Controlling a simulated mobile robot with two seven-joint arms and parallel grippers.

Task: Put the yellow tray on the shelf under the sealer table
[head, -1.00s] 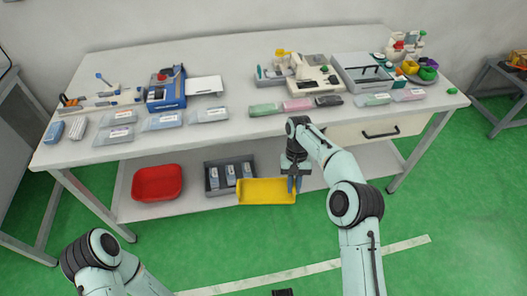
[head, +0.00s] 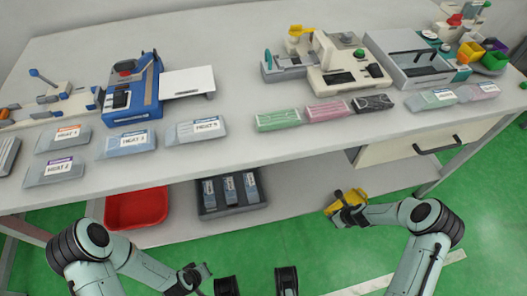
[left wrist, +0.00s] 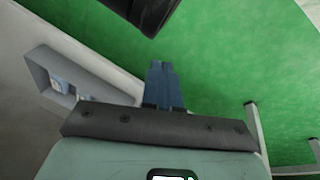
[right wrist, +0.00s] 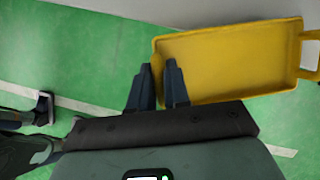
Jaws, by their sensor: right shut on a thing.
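The yellow tray (head: 349,207) is under the front right of the sealer table (head: 290,155), at the front edge of the lower shelf (head: 291,203). My right arm hides much of it in the head view, and I cannot tell whether it rests on the shelf. In the right wrist view the tray (right wrist: 230,60) looks empty. My right gripper (right wrist: 158,68) is shut on its near left end wall. My left gripper (head: 200,278) is low in front of the shelf, away from the tray. Its fingers (left wrist: 162,75) are together with nothing between them.
A red tray (head: 136,208) and a grey crate (head: 232,212) with several packs stand on the shelf, left of the yellow tray. A drawer (head: 420,145) hangs under the table's right side. Shelf room shows right of the crate. Sealers and packs cover the tabletop.

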